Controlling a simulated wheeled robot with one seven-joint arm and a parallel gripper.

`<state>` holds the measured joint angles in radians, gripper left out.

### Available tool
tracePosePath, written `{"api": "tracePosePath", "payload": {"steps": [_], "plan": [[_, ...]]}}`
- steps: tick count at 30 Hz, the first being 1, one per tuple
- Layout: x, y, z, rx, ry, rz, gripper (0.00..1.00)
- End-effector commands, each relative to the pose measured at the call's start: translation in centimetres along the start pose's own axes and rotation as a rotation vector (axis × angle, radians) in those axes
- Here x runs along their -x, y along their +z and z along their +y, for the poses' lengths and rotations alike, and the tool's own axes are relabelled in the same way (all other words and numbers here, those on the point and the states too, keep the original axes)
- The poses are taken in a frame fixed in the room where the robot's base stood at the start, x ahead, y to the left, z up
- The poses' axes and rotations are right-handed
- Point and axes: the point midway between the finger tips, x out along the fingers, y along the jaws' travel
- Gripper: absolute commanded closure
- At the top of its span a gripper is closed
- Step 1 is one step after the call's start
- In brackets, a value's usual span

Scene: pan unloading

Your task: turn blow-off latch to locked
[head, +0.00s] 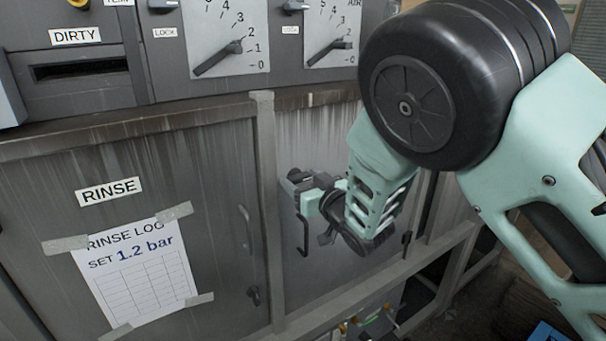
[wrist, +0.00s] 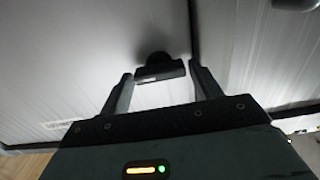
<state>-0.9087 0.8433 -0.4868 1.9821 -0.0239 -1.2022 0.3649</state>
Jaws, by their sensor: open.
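A black turn piece with a short flat bar, which looks like the blow-off latch (wrist: 160,73), stands out from a grey metal panel in the wrist view. No label on it is readable. My gripper (wrist: 161,78) is open, with one finger on each side of the bar. I see small gaps beside the bar but cannot tell its depth between the fingers. In the head view my gripper (head: 301,196) is close to the right cabinet door, and my wrist and arm hide much of the latch area there.
The left door carries a RINSE label (head: 109,191), a taped rinse log (head: 137,273) and a handle (head: 245,226). Dial pointers (head: 218,58) (head: 328,52) stick out above. A frame post (head: 267,200) stands just left of my gripper. A lower rail runs beneath.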

Motion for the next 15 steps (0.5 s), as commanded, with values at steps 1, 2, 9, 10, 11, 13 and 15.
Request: {"api": "tracePosePath", "payload": {"steps": [1,2,9,10,11,13,15], "plan": [[-0.13,0.0,0.01,0.0,0.0,-0.001,0.36],[-0.16,0.03,0.02,0.0,0.0,-0.001,0.36],[-0.17,0.07,0.01,0.0,0.0,-0.001,0.42],[-0.17,0.06,0.01,0.0,0.0,-0.001,0.5],[-0.16,0.06,0.01,0.0,0.0,-0.001,0.59],[-0.16,0.06,0.01,0.0,0.0,-0.001,0.69],[-0.15,0.06,0.01,0.0,0.0,-0.001,0.68]]}}
